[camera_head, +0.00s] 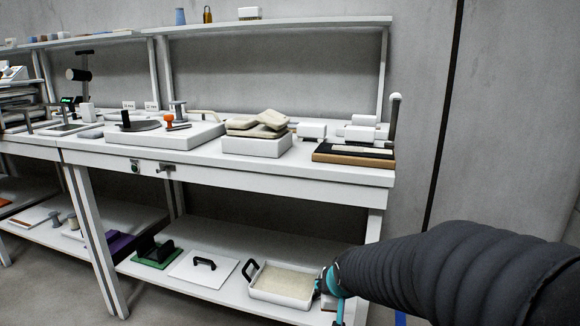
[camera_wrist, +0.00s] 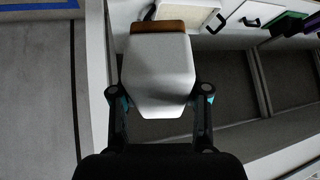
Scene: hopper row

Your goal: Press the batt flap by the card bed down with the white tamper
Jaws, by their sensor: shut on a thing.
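My gripper (camera_wrist: 161,97) is shut on a white block with a brown end, which looks like the white tamper (camera_wrist: 158,65). In the head view my gripper (camera_head: 333,284) is low, in front of the lower shelf's right end, and the tamper is mostly hidden there. A cream folded batt (camera_head: 258,121) with a raised flap (camera_head: 268,115) lies on a white block (camera_head: 257,145) on the bench top. My gripper is well below both.
The bench top (camera_head: 210,165) is above my gripper. On the lower shelf are a white tray (camera_head: 283,302) close to my gripper, a white board with a black handle (camera_head: 204,263) and a green one (camera_head: 154,252).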

